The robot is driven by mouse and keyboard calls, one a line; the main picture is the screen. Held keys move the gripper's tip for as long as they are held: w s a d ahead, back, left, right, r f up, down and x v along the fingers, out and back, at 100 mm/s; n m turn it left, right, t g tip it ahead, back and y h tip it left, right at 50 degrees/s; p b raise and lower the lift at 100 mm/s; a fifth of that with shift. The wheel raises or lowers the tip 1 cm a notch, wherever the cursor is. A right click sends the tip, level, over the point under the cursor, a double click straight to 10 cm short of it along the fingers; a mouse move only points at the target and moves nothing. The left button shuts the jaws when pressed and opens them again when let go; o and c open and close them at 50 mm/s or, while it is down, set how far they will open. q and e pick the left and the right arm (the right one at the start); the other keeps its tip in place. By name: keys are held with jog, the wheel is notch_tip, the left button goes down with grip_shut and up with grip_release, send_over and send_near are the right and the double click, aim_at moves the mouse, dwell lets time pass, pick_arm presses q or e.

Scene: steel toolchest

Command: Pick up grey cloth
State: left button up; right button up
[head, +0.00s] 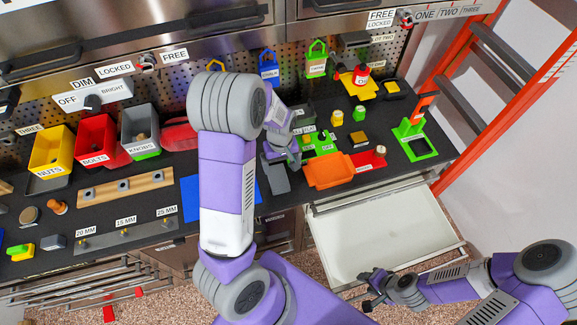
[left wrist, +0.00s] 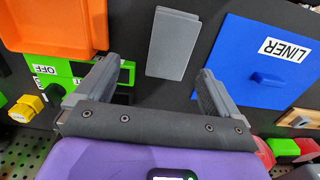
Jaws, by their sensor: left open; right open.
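The grey cloth (head: 275,179) is a flat grey rectangle on the black worktop, between the blue liner and the orange tray. In the left wrist view the grey cloth (left wrist: 173,45) lies beyond the fingertips, near the middle of the gap. My left gripper (head: 282,153) is above the worktop, just behind the cloth in the head view. It is open and empty in the left wrist view (left wrist: 154,78), apart from the cloth. My right gripper (head: 371,287) is open and empty beside the open drawer, far from the cloth.
The orange tray (head: 330,171) and a green OFF piece (left wrist: 62,70) lie close on one side. The blue liner (left wrist: 262,55) lies on the other. An open drawer (head: 350,240) juts out below the worktop. Several bins stand at left, including yellow (head: 50,155).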

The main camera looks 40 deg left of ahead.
aim_at(278, 177)
pick_arm(q)
jog(key=f, duration=0.2)
jog(key=s+f, duration=0.1)
jog(key=f, duration=0.4)
jog(key=shift+s+a, duration=0.3)
jog(key=shift+c, duration=0.3)
jog(key=c, duration=1.2)
jog(key=shift+r, duration=0.15)
notch_tip(278, 177, up, 10)
jog(key=shift+f, duration=0.1)
